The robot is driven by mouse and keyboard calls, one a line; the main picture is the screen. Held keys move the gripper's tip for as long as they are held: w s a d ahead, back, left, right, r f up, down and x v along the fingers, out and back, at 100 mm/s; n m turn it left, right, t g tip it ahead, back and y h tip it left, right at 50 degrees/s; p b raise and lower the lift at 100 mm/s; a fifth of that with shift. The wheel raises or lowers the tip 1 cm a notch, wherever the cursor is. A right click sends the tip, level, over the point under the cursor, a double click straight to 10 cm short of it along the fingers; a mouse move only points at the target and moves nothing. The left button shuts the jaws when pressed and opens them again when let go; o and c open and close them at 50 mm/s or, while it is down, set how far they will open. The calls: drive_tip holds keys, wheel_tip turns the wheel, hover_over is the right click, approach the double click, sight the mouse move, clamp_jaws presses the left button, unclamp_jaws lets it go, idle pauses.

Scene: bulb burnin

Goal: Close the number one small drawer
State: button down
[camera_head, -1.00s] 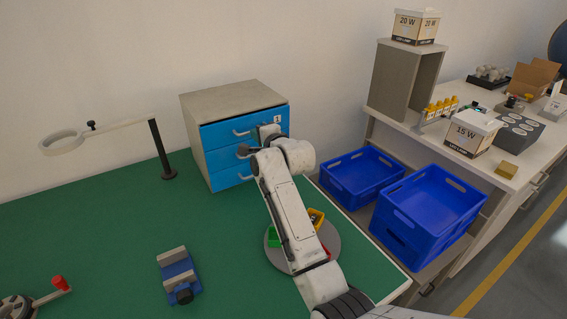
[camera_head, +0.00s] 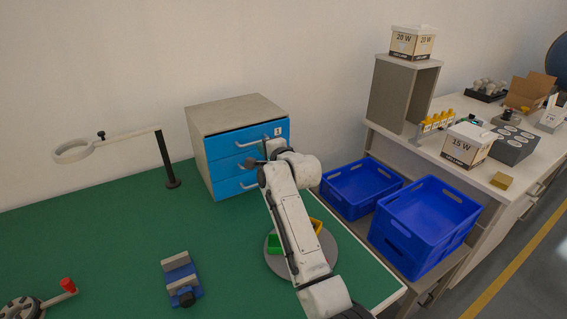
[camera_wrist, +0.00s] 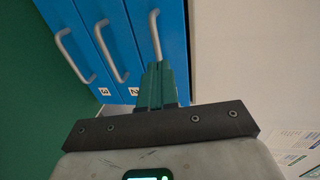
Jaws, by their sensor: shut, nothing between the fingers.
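The small cabinet (camera_head: 204,170) stands at the back of the green table with blue drawers stacked in it. The number one drawer (camera_head: 225,144) is the top one, with a "1" label and a grey bar handle. Its front sits close to the cabinet; I cannot tell whether a small gap is left. My gripper (camera_wrist: 156,68) is shut and empty, its fingertips at the number one drawer's front (camera_wrist: 172,22), beside the lower end of its handle (camera_wrist: 155,35); contact is unclear. The drawers labelled 2 and 3 look shut. In the head view my wrist hides the fingertips.
A magnifier lamp (camera_head: 167,160) stands left of the cabinet. A blue vise (camera_head: 181,277) is at the table's front. A round grey plate (camera_head: 327,250) with small coloured bins lies beneath my arm. Blue crates (camera_head: 425,215) stand right of the table. The table's middle is clear.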

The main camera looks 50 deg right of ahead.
drive_tip(key=b+v, duration=0.1)
drive_tip(key=v, duration=0.9)
drive_tip(key=shift+s, duration=0.2)
drive_tip(key=shift+a+f, duration=0.1)
